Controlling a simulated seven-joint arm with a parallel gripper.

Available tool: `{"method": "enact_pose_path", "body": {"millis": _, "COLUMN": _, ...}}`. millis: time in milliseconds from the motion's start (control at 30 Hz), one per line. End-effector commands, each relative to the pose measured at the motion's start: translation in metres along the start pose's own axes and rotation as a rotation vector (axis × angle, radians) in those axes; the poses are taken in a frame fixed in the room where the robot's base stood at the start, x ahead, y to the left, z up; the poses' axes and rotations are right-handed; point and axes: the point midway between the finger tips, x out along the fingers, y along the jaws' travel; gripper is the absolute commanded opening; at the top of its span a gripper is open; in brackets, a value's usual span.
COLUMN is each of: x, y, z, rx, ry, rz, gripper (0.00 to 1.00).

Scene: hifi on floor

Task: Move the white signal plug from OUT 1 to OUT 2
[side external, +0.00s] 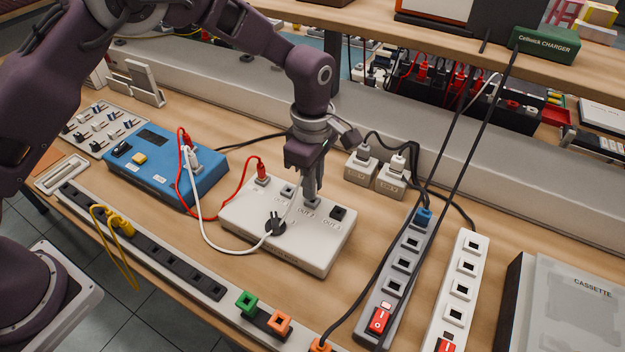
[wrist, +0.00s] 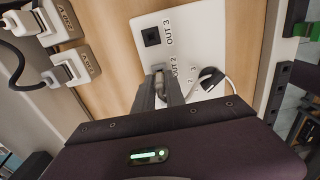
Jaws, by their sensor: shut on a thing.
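The pale grey box (side external: 290,252) lies on the bench with its sockets in a row. My gripper (side external: 312,190) points down at OUT 2, shut on the white signal plug (side external: 313,203). The fingers hide most of the plug. I cannot tell whether it is fully seated. The white cable (side external: 208,240) loops from the blue box (side external: 165,165) across the grey box towards my gripper. The OUT 1 socket (side external: 287,190) looks empty. In the wrist view, my fingertips (wrist: 165,84) are beside the OUT 2 label, and OUT 3 (wrist: 151,36) is empty.
A red plug (side external: 261,173) stands at the grey box's left end. A black knob (side external: 275,225) sits on its front part. Two small white adapters (side external: 392,181) stand behind. A grey power strip (side external: 402,265) is to the right, with black cables above it.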

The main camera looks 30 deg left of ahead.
Motion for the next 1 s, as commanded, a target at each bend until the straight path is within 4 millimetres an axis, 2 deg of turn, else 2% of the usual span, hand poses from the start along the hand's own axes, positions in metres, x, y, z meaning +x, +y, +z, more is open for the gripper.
{"method": "enact_pose_path", "body": {"millis": 1000, "x": 0.012, "y": 0.0, "z": 0.0, "rx": 0.0, "ry": 0.0, "rz": 0.0, "gripper": 0.0}}
